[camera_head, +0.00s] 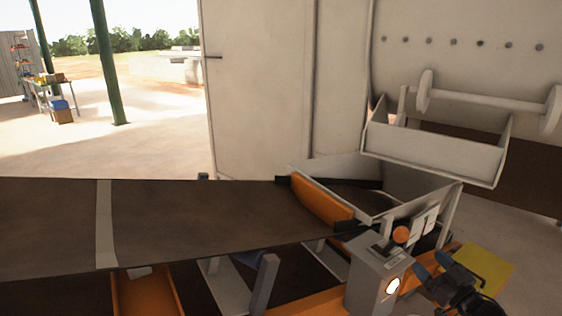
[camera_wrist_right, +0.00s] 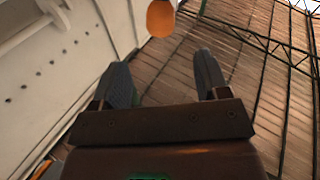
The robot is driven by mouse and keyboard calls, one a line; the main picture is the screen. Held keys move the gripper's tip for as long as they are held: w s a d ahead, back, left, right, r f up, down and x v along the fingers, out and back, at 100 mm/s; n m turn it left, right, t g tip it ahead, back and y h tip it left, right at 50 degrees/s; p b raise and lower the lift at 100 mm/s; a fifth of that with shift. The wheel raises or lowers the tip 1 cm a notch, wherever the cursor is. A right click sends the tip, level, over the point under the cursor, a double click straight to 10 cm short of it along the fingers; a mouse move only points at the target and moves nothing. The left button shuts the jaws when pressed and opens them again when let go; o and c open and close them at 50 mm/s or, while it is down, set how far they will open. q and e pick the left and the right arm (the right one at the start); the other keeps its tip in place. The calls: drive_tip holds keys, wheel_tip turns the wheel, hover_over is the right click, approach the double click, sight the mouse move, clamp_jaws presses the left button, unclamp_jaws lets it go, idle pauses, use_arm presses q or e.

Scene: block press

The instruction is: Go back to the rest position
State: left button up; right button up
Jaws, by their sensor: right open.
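My right gripper (camera_head: 430,268) is at the lower right of the head view, close to the right side of a grey control box (camera_head: 372,270). The box carries an orange knob (camera_head: 401,234) on top and a lit white round button (camera_head: 393,286) on its side. In the right wrist view my right gripper (camera_wrist_right: 168,85) has its two fingers apart with nothing between them. It points up towards the wooden roof, and an orange rounded thing (camera_wrist_right: 160,18) hangs just beyond the fingertips. My left gripper is not in view.
A white machine with a tray (camera_head: 430,150) stands behind. A yellow plate (camera_head: 485,268) lies beside my right gripper. Open floor (camera_head: 160,150) shows at the back left.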

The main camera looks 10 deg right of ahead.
drive_tip(key=s+a+f+n+g+h, duration=0.1)
drive_tip(key=s+a+f+g+h, duration=0.1)
drive_tip(key=s+a+f+g, duration=0.65)
drive_tip(key=s+a+f+m, duration=0.2)
drive_tip(key=s+a+f, duration=0.2)
drive_tip(key=s+a, duration=0.2)
drive_tip(key=s+a+f+m+h, duration=0.1)
drive_tip(key=s+a+f, duration=0.3)
drive_tip(key=s, duration=0.5)
drive_tip(key=shift+s+a+m+h, duration=0.25)
drive_tip(key=shift+a+m, duration=0.25)
drive_tip(key=shift+a, duration=0.45)
drive_tip(key=shift+t, duration=0.25)
